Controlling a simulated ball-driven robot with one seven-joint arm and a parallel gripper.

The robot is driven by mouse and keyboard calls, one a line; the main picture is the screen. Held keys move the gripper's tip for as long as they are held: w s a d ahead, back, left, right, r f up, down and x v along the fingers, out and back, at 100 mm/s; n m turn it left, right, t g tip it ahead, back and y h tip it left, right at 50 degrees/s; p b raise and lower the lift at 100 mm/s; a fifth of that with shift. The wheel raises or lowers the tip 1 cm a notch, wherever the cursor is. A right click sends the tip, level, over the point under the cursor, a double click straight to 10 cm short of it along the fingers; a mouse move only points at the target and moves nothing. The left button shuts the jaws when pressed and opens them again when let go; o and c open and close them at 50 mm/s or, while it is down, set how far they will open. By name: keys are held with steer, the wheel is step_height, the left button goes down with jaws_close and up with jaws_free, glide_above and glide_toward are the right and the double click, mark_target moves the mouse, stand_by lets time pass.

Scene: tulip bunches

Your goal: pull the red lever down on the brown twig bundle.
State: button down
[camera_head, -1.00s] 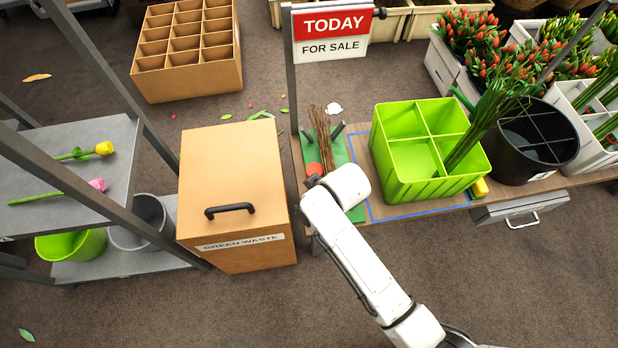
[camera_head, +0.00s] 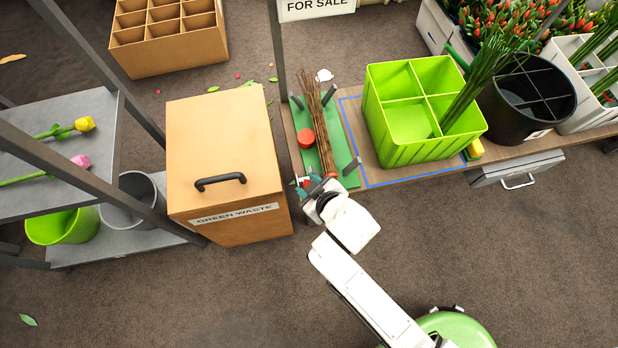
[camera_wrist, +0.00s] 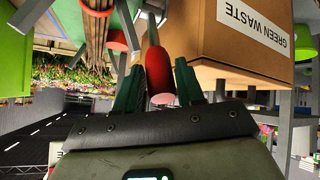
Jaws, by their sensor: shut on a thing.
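The brown twig bundle (camera_head: 322,125) lies lengthwise on a green board (camera_head: 345,140) between dark upright posts; it also shows at the upper left of the wrist view (camera_wrist: 95,38). A round red knob (camera_head: 306,138) sits beside the bundle. The red lever (camera_wrist: 158,72), a red grip on a grey rod, is between the green fingers of my gripper (camera_wrist: 158,88) in the wrist view. My gripper (camera_head: 310,183) is shut on it at the board's front edge. In the head view my wrist hides most of the lever.
The green waste box (camera_head: 225,150) stands close left of the board. A lime green divided crate (camera_head: 400,150) stands to the right, inside a blue outline, with a black bucket (camera_head: 535,115) beyond it. Open floor lies in front.

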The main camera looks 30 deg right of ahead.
steer(key=shift+s+f, duration=0.35)
steer(key=shift+f, duration=0.1)
steer(key=c, duration=1)
jaws_free()
steer(key=shift+c, duration=0.2)
steer(key=o, duration=0.3)
steer(key=shift+w+a+r, duration=0.1)
steer(key=shift+w+r, duration=0.1)
steer(key=p+v, duration=0.2)
steer(key=v, duration=0.8)
steer(key=shift+s+r, duration=0.3)
